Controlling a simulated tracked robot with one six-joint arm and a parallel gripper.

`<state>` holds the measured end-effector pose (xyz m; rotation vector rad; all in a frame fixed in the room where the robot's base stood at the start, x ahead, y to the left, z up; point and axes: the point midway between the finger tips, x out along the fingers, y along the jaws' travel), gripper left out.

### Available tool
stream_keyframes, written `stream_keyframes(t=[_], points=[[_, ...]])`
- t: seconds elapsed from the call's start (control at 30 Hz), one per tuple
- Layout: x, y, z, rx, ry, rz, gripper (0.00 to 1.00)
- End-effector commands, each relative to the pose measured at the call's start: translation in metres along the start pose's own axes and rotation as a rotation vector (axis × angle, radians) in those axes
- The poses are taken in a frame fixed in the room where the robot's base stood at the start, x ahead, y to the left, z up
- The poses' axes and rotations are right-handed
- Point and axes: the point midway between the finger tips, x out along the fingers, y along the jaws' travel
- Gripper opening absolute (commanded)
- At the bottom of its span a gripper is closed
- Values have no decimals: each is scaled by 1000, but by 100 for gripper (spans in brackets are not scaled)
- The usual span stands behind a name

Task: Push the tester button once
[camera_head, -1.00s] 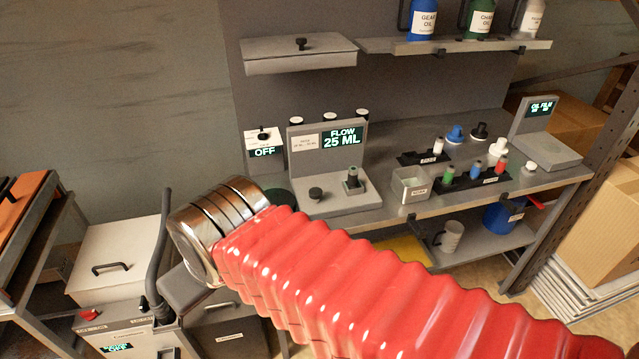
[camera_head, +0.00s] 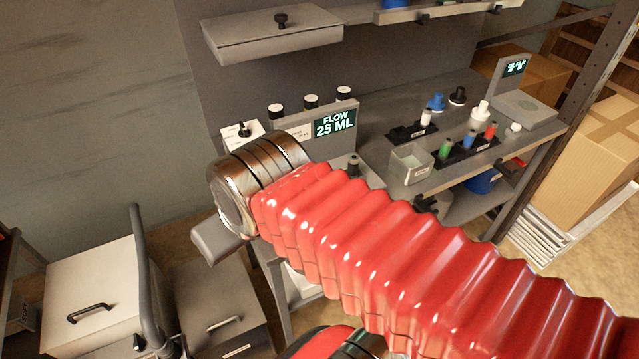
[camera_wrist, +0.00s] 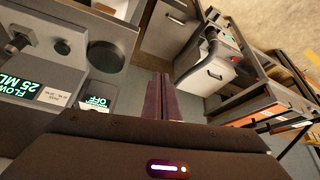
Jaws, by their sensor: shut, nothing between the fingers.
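The grey flow unit (camera_head: 348,109) has an upright panel with a lit FLOW 25 ML display. Most of its base is hidden behind my red arm in the head view. No label reading "tester" is legible. My gripper (camera_wrist: 160,76) is shut and empty, with its fingers to the right of the flow unit, apart from the button. The gripper is not clearly visible in the head view.
A clear bin (camera_head: 408,165), several coloured bottles and an oil film unit (camera_head: 525,107) stand right on the bench. A shelf (camera_head: 270,35) overhangs the back.

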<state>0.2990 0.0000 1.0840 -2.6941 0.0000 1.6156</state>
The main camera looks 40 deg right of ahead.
Motion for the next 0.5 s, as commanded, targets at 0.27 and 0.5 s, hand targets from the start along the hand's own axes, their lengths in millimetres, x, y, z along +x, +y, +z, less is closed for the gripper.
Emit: stream_keyframes(t=[0.27,0.5], points=[[0,0,0,0,0,0,0],[2,6,-3,105,-16,-6,0]])
